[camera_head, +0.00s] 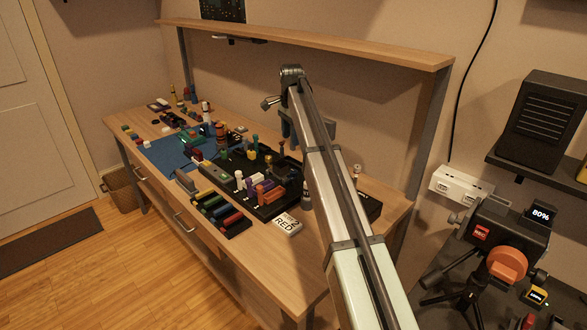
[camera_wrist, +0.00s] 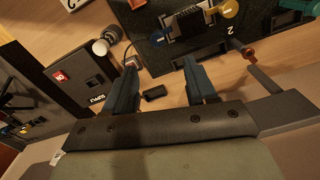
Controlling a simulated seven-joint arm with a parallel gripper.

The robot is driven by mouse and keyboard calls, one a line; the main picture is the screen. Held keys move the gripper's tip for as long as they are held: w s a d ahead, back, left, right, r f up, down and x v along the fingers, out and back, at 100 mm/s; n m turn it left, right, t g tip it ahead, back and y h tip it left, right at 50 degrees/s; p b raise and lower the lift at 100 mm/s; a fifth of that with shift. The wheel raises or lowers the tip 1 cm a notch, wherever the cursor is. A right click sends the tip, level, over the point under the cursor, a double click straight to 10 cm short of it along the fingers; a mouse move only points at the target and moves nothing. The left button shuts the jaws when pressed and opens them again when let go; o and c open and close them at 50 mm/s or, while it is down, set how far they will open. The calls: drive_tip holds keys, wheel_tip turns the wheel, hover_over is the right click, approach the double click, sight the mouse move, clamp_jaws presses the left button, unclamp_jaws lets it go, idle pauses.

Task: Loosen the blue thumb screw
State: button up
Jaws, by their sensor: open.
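In the wrist view, a small dark fixture (camera_wrist: 188,21) sits on a black board (camera_wrist: 262,22) above my gripper's fingers. The fixture lies beyond the fingertips, and I see no contact. In the head view my arm reaches over the bench, and the screw cannot be picked out.
A raised shelf (camera_head: 330,47) runs along the back. In the wrist view, a small black block (camera_wrist: 154,92) lies between the fingers in the picture.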

sight(294, 170)
drive_tip(key=f, duration=0.9)
drive_tip(key=d+f, duration=0.1)
drive_tip(key=f, duration=0.3)
drive_tip(key=shift+f, duration=0.3)
drive_tip(key=shift+c, duration=0.2)
clamp_jaws()
